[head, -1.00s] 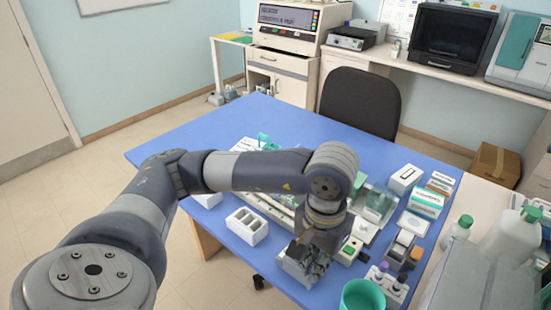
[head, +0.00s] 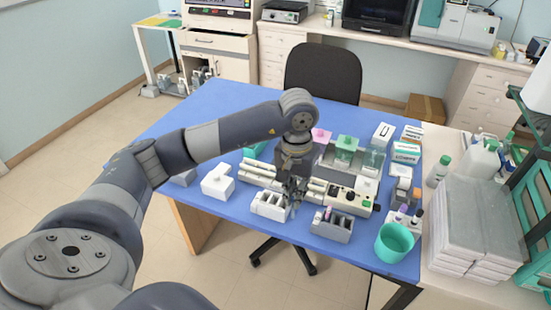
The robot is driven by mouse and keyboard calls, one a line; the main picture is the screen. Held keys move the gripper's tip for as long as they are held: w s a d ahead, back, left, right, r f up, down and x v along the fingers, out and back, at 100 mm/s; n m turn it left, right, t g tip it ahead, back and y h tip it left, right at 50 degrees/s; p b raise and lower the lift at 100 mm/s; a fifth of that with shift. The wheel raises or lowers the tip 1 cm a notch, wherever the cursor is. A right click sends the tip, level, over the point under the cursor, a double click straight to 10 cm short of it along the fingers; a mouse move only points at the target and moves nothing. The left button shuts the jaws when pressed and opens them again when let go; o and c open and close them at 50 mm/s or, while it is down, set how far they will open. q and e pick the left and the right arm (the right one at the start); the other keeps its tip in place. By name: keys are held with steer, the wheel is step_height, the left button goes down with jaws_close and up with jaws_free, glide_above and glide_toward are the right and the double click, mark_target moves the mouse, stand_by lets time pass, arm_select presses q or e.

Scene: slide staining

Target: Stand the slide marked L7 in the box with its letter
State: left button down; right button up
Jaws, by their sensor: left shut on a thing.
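My left gripper (head: 294,196) points down at the right end of a white slotted box (head: 267,207) near the table's front edge. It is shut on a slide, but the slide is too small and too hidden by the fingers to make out. I cannot tell whether it touches the box. Another white box (head: 217,183) stands to the left. A grey rack (head: 332,226) with dark slots stands just right of the gripper. No letters on the boxes and no L7 mark can be read. My right gripper is not in view.
Behind the gripper is a long pale staining unit (head: 345,196) with glass jars, one with a green lid (head: 346,143). A teal cup (head: 393,243) stands at the front right, near small bottles. The blue table (head: 215,120) is clear at the back left.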

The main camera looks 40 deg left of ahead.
arm_select(q)
steer(key=w+a+p, duration=0.2)
steer(key=w+a, duration=0.3)
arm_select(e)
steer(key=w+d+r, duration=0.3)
arm_select(q)
steer(key=shift+n, duration=0.5)
steer(key=shift+s+a+f+b, duration=0.15)
steer(key=shift+f+b, duration=0.7)
steer(key=shift+f, duration=0.6)
steer(key=shift+a+f+b, duration=0.2)
steer(key=shift+f+b, duration=0.65)
steer(key=shift+f, duration=0.55)
steer(key=shift+s+a+f+b, duration=0.15)
steer(key=shift+f+b, duration=0.7)
steer(key=shift+f, duration=0.6)
steer(key=shift+w, duration=0.1)
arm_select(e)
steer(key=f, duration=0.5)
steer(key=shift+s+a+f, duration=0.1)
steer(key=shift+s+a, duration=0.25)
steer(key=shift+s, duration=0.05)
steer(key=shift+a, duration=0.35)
arm_select(q)
steer(key=shift+f+b, duration=0.25)
steer(key=shift+b, duration=0.1)
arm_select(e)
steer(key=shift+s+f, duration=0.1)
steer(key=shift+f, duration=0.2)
